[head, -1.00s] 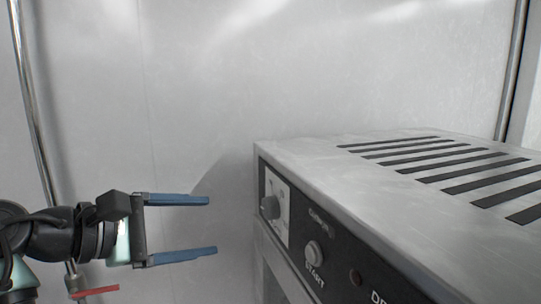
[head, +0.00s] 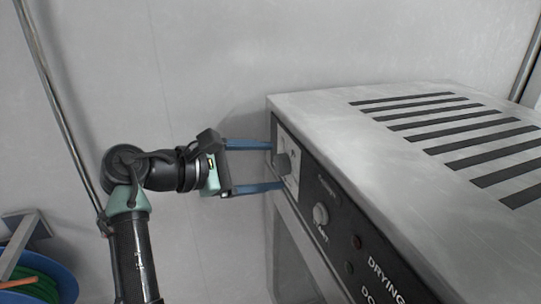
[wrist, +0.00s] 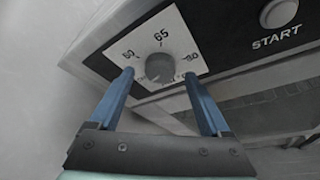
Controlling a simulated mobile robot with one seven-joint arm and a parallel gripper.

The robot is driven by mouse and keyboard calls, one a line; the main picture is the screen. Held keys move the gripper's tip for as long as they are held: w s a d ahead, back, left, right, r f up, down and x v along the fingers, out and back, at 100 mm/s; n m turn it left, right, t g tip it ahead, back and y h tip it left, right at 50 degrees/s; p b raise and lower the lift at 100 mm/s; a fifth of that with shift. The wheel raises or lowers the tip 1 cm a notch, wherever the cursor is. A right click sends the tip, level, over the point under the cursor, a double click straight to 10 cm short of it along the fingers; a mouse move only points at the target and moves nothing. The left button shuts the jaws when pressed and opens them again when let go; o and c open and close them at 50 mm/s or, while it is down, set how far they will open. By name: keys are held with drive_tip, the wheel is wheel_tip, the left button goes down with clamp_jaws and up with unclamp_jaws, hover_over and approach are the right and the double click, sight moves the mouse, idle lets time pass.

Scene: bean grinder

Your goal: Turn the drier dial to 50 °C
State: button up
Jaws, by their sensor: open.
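The drier (head: 330,100) is a metal box with a dark front panel. Its grey round dial (wrist: 159,68) sits on a white plate with the marks 50, 65 and 80; 50 is at the left, 65 at the top, 80 at the right. The dial also shows in the head view (head: 283,164). I cannot clearly tell where its pointer stands. My gripper (wrist: 159,76) is open with blue fingers, one on each side of the dial, with a gap to it on both sides. It also shows in the head view (head: 276,166), level with the dial.
The drier's top has dark vent slots (head: 440,125). A wall stands behind; a metal pole (head: 55,115) and a blue reel (head: 40,285) are at the left.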

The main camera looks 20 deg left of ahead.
drive_tip(key=shift+x, duration=0.8)
clamp_jaws()
